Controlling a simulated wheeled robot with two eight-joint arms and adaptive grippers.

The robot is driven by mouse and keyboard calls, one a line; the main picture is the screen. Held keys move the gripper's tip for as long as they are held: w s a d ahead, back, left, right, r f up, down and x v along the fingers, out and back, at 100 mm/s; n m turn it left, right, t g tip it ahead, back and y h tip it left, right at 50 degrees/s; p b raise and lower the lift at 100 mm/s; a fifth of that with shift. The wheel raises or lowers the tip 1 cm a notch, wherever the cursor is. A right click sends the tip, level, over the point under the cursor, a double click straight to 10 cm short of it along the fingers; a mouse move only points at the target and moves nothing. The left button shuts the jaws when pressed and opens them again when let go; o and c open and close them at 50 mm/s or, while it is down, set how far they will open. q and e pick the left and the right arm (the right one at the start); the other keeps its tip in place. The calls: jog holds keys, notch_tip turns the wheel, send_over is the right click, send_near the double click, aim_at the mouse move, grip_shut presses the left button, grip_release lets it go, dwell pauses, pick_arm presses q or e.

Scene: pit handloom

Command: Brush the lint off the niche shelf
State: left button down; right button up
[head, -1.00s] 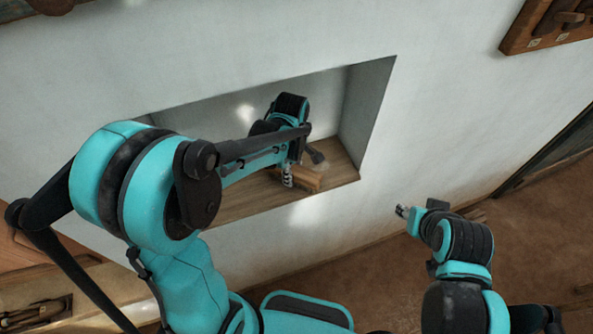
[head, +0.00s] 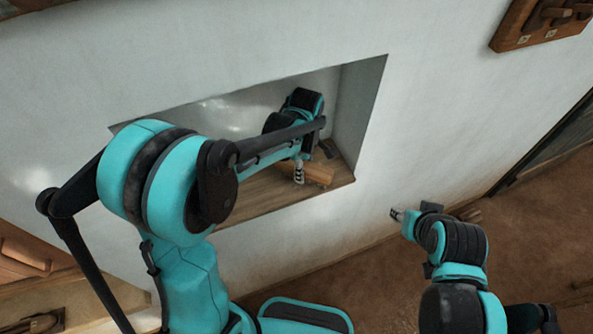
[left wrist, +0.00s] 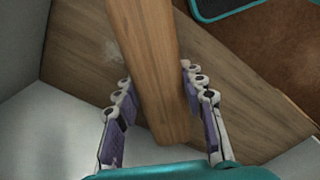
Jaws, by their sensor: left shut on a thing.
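The niche shelf (head: 258,198) is a wooden board in a recess of the white wall. It also shows in the left wrist view (left wrist: 75,45), with a faint pale patch that looks like lint (left wrist: 114,50) left of the brush. My left gripper (head: 298,174) is inside the niche near its right end. It is shut on a wooden brush (left wrist: 158,70), which shows between the fingers in the left wrist view and low over the shelf in the head view (head: 320,174). The bristles are hidden. My right gripper (head: 396,214) is outside the niche, right of it; its finger opening is unclear.
The niche's right side wall (head: 358,110) stands close to my left gripper. A wooden rack (head: 540,25) hangs on the wall at top right. The brown floor (head: 520,230) is open at the right. Wooden items show at the lower left.

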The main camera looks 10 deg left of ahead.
pick_arm(q)
jog(key=shift+w+d+r, duration=0.1)
jog(key=shift+w+d, duration=0.65)
jog(key=shift+d, duration=0.3)
jog(key=shift+w+d, duration=0.75)
jog(key=shift+d, duration=0.3)
jog(key=shift+w+d+b, duration=0.3)
jog(key=shift+w+d, duration=0.25)
jog(key=shift+d, duration=0.25)
jog(key=shift+w+d, duration=0.15)
jog(key=shift+d, duration=0.1)
jog(key=shift+d+f, duration=0.1)
jog(key=shift+f, duration=0.1)
